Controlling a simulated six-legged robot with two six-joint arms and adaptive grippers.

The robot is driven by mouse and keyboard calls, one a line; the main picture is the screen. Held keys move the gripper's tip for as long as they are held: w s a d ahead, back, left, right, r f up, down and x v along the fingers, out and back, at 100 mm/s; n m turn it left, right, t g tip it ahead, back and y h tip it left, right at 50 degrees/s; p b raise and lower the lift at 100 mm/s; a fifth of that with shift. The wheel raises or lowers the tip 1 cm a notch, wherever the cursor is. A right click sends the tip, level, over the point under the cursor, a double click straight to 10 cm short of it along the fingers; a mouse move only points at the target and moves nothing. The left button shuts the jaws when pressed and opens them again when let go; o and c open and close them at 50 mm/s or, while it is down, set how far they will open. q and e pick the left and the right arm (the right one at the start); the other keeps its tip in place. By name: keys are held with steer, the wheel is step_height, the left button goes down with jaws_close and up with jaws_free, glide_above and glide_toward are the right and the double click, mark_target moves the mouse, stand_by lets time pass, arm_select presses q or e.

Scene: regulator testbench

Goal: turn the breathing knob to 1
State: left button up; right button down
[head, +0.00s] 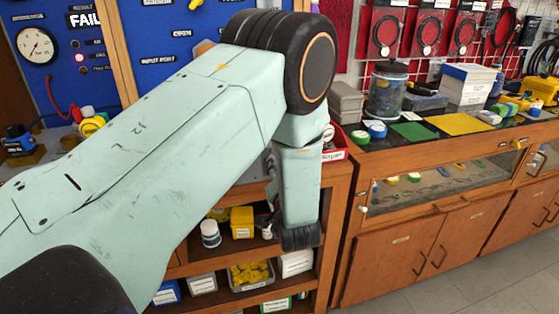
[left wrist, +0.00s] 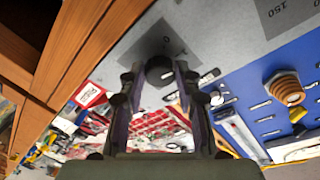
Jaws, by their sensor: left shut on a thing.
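In the left wrist view, my left gripper (left wrist: 160,78) has its two dark fingers closed around a dark round knob (left wrist: 158,66). The knob stands on a grey panel (left wrist: 215,35) with dark markings around it, including a "0" close to the knob. The knob's pointer and its exact setting cannot be made out. In the head view, my left arm hides the knob, and the gripper cannot be made out clearly. My right gripper shows in neither view.
A blue test panel (head: 150,22) with a round gauge (head: 36,45) and a "FAIL" display stands at the back left. A wooden cabinet (head: 385,240) stands at the right, its top holding a jar (head: 386,95) and boxes. Shelves with small containers lie below my arm.

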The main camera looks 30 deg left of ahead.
arm_select(q)
steer(key=shift+w+r+m+p, duration=0.1)
steer(key=shift+r+m+p, duration=0.2)
steer(key=shift+m, duration=0.3)
steer(key=shift+f, duration=0.1)
steer(key=o, duration=1.1)
steer(key=shift+f, duration=0.1)
steer(key=shift+o, duration=0.2)
steer(key=v, duration=0.7)
steer(key=shift+s, duration=0.3)
steer(key=shift+d, duration=0.1)
